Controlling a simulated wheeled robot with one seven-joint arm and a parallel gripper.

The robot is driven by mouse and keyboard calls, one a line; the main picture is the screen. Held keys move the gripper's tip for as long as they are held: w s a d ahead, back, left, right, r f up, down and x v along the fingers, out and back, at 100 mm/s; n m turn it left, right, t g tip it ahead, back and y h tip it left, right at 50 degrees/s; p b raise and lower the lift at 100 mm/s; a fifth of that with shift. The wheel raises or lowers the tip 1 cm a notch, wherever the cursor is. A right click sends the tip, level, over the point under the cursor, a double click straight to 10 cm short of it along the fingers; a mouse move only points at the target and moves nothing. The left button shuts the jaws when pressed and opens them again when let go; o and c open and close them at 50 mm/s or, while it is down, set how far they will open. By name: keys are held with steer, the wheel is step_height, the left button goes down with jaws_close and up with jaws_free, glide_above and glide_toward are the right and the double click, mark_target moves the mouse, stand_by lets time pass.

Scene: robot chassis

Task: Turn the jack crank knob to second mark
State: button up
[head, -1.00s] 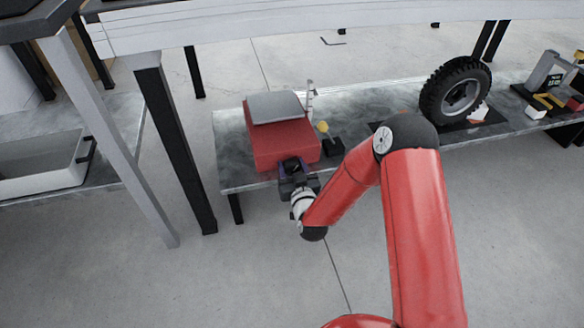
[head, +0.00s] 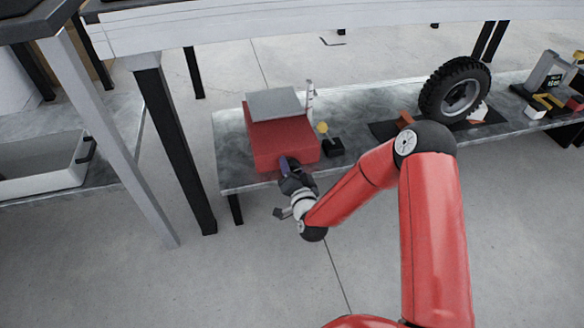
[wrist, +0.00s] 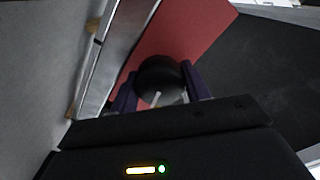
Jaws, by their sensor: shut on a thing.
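The jack is a red box (head: 270,142) with a grey top plate (head: 274,104), standing on the left part of a low grey bench. Its crank knob (wrist: 160,72) is round and black, with a short white line on it, in the wrist view. My gripper (wrist: 159,80) has its purple fingers on both sides of the knob, shut on it. In the head view my gripper (head: 288,168) is at the jack's front face and hides the knob. A thin pale upright post (head: 309,96) stands behind the jack's right side. Any marks are too small to read.
A small black stand with a yellow disc (head: 323,128) is close to the jack's right side. A tyre (head: 455,90) stands farther right on the bench (head: 234,178). A black table leg (head: 177,140) rises at left. Open floor lies in front.

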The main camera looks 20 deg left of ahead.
stand_by(0.3)
steer(key=o, duration=1)
